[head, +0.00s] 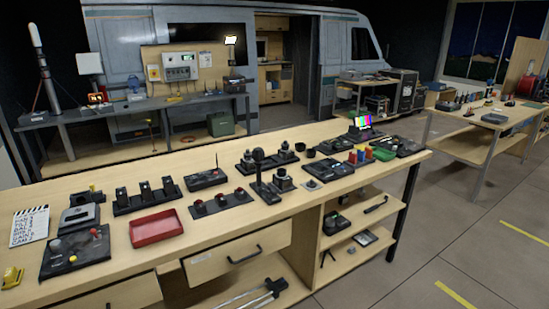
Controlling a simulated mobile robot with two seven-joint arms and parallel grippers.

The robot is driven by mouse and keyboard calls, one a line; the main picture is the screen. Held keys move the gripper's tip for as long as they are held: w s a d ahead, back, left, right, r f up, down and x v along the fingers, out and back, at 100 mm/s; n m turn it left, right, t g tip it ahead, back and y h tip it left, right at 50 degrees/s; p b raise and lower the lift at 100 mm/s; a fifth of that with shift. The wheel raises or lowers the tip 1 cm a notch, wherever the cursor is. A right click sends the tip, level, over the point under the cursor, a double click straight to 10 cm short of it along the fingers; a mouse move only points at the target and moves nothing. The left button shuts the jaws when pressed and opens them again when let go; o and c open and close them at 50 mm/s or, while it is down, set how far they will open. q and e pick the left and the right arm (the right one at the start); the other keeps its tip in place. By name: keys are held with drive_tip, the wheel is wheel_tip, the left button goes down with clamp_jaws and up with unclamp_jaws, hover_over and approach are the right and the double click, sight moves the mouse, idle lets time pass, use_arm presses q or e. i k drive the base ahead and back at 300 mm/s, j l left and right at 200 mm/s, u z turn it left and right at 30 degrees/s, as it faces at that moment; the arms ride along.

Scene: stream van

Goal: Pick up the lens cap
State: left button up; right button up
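I cannot pick out the lens cap with certainty among the many small dark items on the long wooden workbench (120,262). A small black round piece (310,152) stands near the bench's back middle, and a small dark camera-like block with a round top (283,180) sits in front of it; either is too small to name surely. Neither of my grippers is in the head view, and nothing is seen being held.
A red tray (156,228), a clapperboard (30,225) and a joystick panel (75,252) are on the bench's left part. Black devices crowd its middle and right. Another wooden table (478,142) stands at right. Grey floor (440,240) is clear at front right.

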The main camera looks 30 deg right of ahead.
sight(311, 184)
drive_tip(key=i+l+z, duration=0.1)
drive_tip(key=i, duration=1.1)
